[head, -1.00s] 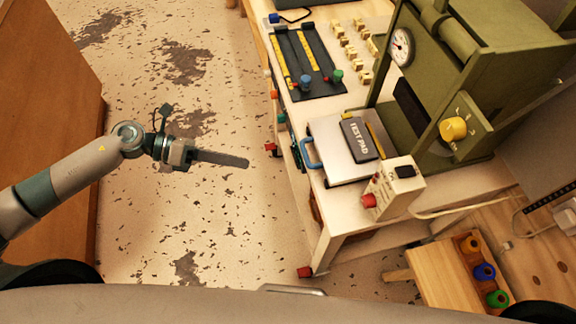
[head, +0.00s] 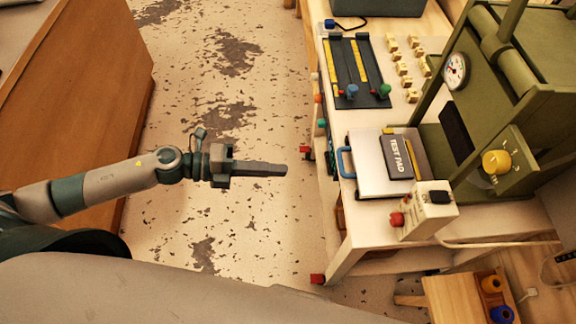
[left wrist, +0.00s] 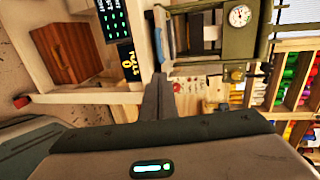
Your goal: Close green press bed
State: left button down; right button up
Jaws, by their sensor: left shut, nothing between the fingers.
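The green press (head: 520,90) stands on the white bench at the right, with a round gauge and a yellow knob. Its flat metal bed (head: 368,170) sticks out at the front toward the aisle, with a blue handle (head: 346,162) on its near edge. A dark TEST PAD block (head: 402,157) lies on the bed. My left gripper (head: 284,170) is shut and empty, over the floor left of the bench, apart from the handle. The press also shows in the left wrist view (left wrist: 238,42), beyond the closed fingers (left wrist: 158,95). My right gripper is not in view.
A control box (head: 428,210) with a red button stands at the bench's front corner, beside the bed. A black tray (head: 356,75) with yellow strips and small yellow blocks (head: 405,68) lies farther back. A wooden cabinet (head: 85,80) stands left; the floor between is clear.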

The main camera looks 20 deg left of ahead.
pick_arm(q)
jog(key=p+x, duration=0.5)
jog(key=x, duration=0.8)
jog(key=shift+w+f, duration=0.1)
jog(key=shift+w, duration=0.1)
